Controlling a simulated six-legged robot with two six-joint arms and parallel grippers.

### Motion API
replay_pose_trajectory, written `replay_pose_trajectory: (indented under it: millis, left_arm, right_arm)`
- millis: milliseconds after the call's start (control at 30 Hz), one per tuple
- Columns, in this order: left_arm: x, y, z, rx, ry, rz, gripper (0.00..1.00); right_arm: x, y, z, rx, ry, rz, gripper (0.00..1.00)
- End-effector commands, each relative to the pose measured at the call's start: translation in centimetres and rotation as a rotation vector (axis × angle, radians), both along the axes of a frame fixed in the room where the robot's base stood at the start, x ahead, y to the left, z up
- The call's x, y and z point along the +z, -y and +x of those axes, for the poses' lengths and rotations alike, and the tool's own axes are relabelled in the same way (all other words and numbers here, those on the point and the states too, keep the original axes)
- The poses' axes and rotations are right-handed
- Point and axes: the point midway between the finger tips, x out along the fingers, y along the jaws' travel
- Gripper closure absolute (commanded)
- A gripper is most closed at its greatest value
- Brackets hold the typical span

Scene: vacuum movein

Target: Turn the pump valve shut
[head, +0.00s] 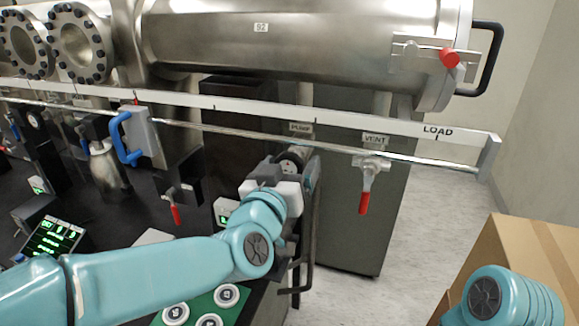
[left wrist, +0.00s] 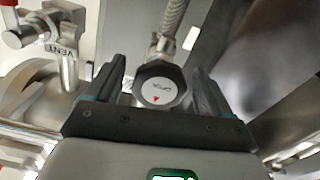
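The pump valve knob (left wrist: 160,86) is dark and faceted, with small lettering and a red triangle on its face. It sits between the two fingers of my left gripper (left wrist: 158,88) in the left wrist view, with a gap on each side. In the head view my left gripper (head: 288,168) is just below the PUMP label (head: 301,127), and the knob is largely hidden there. Only a teal part of my right arm (head: 500,298) shows at lower right; its gripper is out of view.
The VENT valve with a red handle (head: 364,195) hangs to the right; it also shows in the left wrist view (left wrist: 66,56). A rail (head: 250,112) crosses above my gripper, below a large steel tube (head: 300,35). A cardboard box (head: 530,250) stands at lower right.

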Motion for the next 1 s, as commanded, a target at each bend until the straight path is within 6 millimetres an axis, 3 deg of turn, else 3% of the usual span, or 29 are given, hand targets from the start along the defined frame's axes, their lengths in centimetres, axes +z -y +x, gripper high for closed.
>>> replay_pose_trajectory:
  millis: [167,267,700,1000]
  left_arm:
    - [0.2,-0.2,-0.5,0.001,0.004,-0.002,0.18]
    - [0.2,-0.6,-1.8,0.000,0.006,-0.003,0.18]
    - [0.3,-4.0,-12.4,-0.001,0.005,-0.003,0.18]
    - [0.2,-5.1,-15.5,-0.001,0.001,0.000,0.18]
  right_arm:
    - [-0.2,0.0,0.0,0.000,0.000,0.000,0.61]
    - [-0.6,0.0,0.0,0.000,0.000,0.000,0.61]
    - [-1.7,0.0,0.0,0.000,0.000,0.000,0.61]
    - [-1.5,0.0,0.0,0.000,0.000,0.000,0.61]
